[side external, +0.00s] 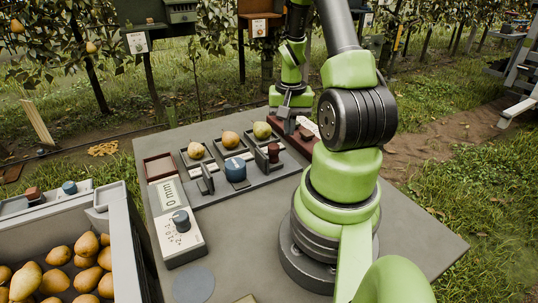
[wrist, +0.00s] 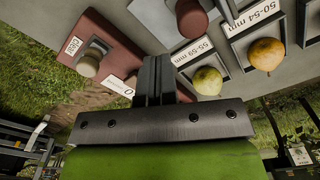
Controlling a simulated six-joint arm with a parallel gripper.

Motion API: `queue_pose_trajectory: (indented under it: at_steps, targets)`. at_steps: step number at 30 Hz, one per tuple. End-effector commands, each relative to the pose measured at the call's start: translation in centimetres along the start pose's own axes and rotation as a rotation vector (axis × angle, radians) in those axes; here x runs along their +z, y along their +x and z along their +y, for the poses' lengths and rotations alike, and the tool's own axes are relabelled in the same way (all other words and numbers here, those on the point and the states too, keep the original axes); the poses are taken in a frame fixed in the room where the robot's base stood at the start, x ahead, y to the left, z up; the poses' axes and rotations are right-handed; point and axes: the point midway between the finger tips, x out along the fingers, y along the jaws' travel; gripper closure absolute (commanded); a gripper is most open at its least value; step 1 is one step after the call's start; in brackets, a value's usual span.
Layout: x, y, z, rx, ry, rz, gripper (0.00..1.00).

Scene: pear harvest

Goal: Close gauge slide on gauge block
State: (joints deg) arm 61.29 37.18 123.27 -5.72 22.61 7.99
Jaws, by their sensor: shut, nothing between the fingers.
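The gauge lies on the grey table (side external: 245,240) in the side view. A blue cylinder, apparently the gauge block (side external: 236,169), stands between two upright grey jaws. The left jaw (side external: 206,180) is close to its left side. The slide (side external: 262,160), with a red knob (side external: 273,152), stands to its right with a visible gap. The red knob also shows at the top of the wrist view (wrist: 190,18). My gripper (side external: 289,124) is above the red-brown plate behind the gauge, apart from the knob. In the wrist view its fingers (wrist: 155,62) are together and empty.
Pears sit in small trays behind the gauge, including the 55-59 mm (wrist: 207,80) and 50-54 mm (wrist: 266,54) pears. The red-brown plate (wrist: 105,45) carries a pale knob (wrist: 88,65). A dial box (side external: 181,237) and pear crate (side external: 122,240) stand left.

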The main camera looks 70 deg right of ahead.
Motion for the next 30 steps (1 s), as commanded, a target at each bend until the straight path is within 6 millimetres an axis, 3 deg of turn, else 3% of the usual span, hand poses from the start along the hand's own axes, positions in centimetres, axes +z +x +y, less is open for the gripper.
queue_pose_trajectory:
  at_steps: [21, 30]
  targets:
    - [0.0, 3.8, 0.0, 0.0, 0.0, -0.001, 1.0]
    - [0.0, 4.5, 0.0, 0.0, 0.001, 0.0, 1.0]
